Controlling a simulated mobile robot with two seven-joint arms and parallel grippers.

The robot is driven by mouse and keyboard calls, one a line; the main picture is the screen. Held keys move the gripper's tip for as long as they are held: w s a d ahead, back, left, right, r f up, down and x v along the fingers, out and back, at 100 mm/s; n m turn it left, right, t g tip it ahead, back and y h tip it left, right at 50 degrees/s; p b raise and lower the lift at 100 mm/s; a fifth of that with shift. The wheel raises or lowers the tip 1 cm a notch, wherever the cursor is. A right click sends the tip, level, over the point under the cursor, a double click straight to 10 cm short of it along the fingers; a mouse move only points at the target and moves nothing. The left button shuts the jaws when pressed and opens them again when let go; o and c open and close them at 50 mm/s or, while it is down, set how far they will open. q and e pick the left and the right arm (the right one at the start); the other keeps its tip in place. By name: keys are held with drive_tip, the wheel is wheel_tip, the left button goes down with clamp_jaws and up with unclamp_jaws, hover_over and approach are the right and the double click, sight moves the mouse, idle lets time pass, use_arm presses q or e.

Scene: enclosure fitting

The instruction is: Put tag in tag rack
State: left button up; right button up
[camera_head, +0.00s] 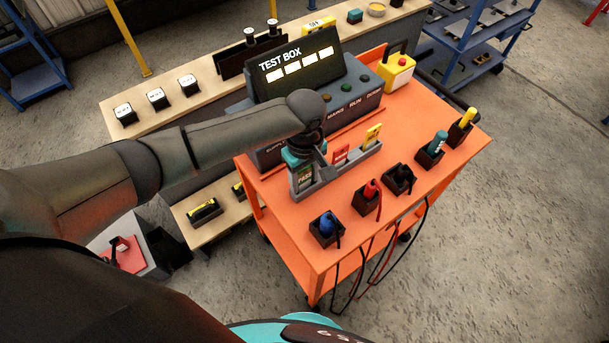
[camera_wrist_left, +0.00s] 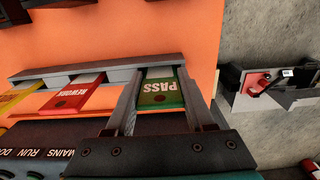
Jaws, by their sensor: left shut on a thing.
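The green PASS tag (camera_head: 306,176) is upright at the left end of the grey tag rack (camera_head: 326,180) on the orange cart. My left gripper (camera_head: 304,162) is above that end, shut on the tag. In the left wrist view, the PASS tag (camera_wrist_left: 160,90) sits between the two fingers of the left gripper (camera_wrist_left: 163,100), and its far end meets the rack (camera_wrist_left: 115,69). How deep it sits in the slot is hidden. A red REWORK tag (camera_head: 340,154) and a yellow tag (camera_head: 372,136) stand in the other slots. My right gripper is out of view.
The test box (camera_head: 300,68) stands behind the rack. Holders with a blue plug (camera_head: 327,227), a red plug (camera_head: 371,190) and a black one (camera_head: 400,178) stand in front. A yellow box with a red button (camera_head: 397,70) is at the back right.

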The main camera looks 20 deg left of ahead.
use_arm(q)
drive_tip(key=o, duration=1.3)
drive_tip(key=shift+r, duration=0.1)
wheel_tip(320, 180, up, 12)
drive_tip(key=p, duration=0.2)
drive_tip(key=shift+p, duration=0.35)
